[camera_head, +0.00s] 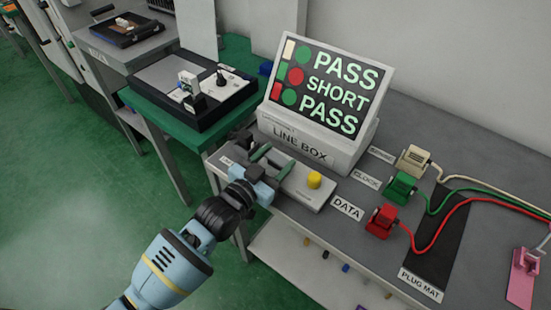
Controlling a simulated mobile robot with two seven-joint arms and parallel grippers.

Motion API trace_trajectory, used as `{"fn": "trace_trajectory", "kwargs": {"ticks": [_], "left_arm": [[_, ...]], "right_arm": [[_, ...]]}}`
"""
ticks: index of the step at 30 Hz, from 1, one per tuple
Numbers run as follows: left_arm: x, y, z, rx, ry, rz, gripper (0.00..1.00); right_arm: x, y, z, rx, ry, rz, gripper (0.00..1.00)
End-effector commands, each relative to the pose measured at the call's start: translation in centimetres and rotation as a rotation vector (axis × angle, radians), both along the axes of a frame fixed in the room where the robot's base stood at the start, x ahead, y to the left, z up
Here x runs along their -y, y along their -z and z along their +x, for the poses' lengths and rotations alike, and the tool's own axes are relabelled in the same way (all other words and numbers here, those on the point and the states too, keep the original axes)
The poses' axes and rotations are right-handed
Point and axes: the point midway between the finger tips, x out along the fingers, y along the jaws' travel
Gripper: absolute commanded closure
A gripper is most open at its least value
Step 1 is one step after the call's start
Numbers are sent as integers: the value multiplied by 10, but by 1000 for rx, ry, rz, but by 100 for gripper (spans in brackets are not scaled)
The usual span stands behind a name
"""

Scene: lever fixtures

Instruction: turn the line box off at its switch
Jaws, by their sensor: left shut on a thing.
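The line box (305,149) is a pale unit labelled "LINE BOX". Its slanted dark screen (328,88) is lit and reads PASS, SHORT, PASS beside red, green and white marks. A low grey switch housing (304,193) with a yellow button (314,180) sits in front of it. My left gripper (269,161) is at the left end of this housing. Its fingers are shut on the switch, which is mostly hidden between them. My right gripper is not in view.
White, green (399,188) and red (381,222) plugs with cables stand on the grey bench right of the housing, by CLOCK and DATA labels. A black plug mat (437,243) and a pink piece (523,277) lie further right.

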Motion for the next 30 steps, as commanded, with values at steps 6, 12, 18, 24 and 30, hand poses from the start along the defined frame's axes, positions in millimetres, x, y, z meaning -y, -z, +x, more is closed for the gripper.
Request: {"fn": "trace_trajectory", "kwargs": {"ticks": [6, 12, 18, 24, 30], "left_arm": [[-2, -2, 1, -151, 0, -207, 68], [-2, 0, 2, -213, 0, -292, 68], [-2, 1, 1, -215, 0, -293, 68], [-2, 1, 1, -214, 0, -292, 26], [-2, 0, 2, -212, 0, -291, 24]], "right_arm": [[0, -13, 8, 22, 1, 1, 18], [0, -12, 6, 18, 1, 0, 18], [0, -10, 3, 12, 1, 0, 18], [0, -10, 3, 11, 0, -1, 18], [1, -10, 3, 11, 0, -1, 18]]}}
